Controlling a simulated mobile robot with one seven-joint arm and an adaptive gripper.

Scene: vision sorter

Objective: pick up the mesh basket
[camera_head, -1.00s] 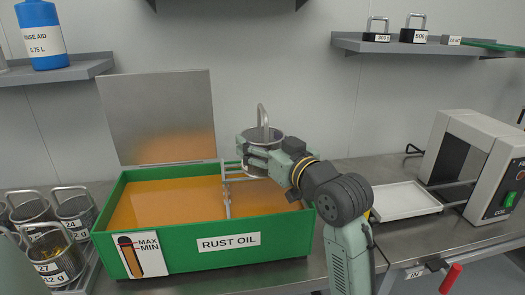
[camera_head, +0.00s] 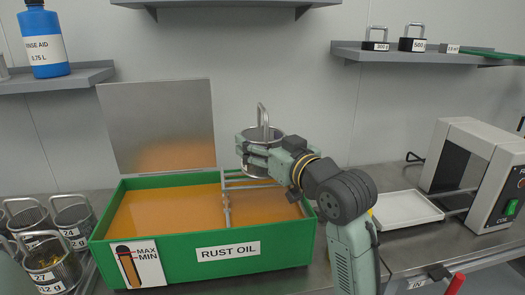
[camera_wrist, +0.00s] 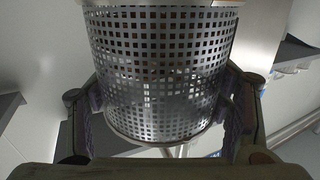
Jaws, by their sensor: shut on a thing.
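A perforated metal mesh basket (camera_head: 260,137) with an upright wire handle is in my gripper (camera_head: 262,158). It is held upright above the right part of the green rust oil tank (camera_head: 200,256). In the wrist view the basket (camera_wrist: 160,70) fills the middle, with a finger pressed on each side of its wall. My gripper (camera_wrist: 160,118) is shut on it. The inside of the basket is not visible.
Several other mesh baskets (camera_head: 73,218) stand left of the tank. The tank's raised metal lid (camera_head: 158,125) is behind it. A white tray (camera_head: 407,208) and a grey machine (camera_head: 480,165) are on the right.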

